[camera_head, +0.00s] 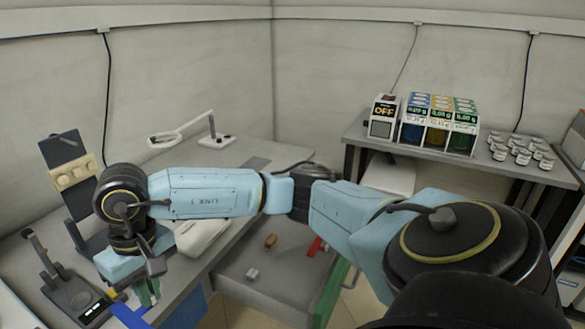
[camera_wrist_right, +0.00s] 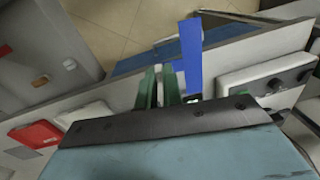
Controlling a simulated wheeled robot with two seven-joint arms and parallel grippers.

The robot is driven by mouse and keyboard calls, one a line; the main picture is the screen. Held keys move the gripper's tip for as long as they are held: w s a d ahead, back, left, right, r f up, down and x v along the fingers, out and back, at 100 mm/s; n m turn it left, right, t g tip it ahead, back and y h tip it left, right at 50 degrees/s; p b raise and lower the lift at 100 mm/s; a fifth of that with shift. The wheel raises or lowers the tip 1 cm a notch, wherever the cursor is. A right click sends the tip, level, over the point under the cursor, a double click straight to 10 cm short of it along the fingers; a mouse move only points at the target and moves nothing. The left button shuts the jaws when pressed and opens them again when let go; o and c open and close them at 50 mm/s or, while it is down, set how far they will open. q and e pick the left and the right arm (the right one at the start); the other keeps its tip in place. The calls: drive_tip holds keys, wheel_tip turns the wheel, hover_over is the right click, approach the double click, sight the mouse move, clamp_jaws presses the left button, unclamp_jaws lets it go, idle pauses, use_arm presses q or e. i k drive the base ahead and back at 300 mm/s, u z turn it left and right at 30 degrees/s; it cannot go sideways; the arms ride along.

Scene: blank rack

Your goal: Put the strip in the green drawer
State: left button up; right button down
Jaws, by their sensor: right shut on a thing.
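My right arm reaches across to the left of the head view, where its gripper (camera_head: 147,290) points down over the left worktop. The strip's blue end also shows in the head view (camera_head: 130,316). The exact grip on it is partly hidden. The green drawer (camera_head: 328,296) is open, its green front facing right. Inside lie an orange block (camera_head: 270,241), a small white block (camera_head: 252,274) and a red piece (camera_head: 316,245). My left gripper is out of view.
A blue drawer front (camera_head: 186,312) shows below the worktop edge. A rear table holds labelled boxes (camera_head: 438,122) and several jars (camera_head: 520,152). The drawer floor has free room.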

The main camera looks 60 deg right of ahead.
sight(279, 261)
drive_tip(key=k, duration=0.85)
drive_tip(key=z, duration=0.9)
drive_tip(key=i, duration=0.6)
drive_tip(key=z, duration=0.5)
drive_tip(key=i, duration=0.85)
drive_tip(key=u, duration=0.25)
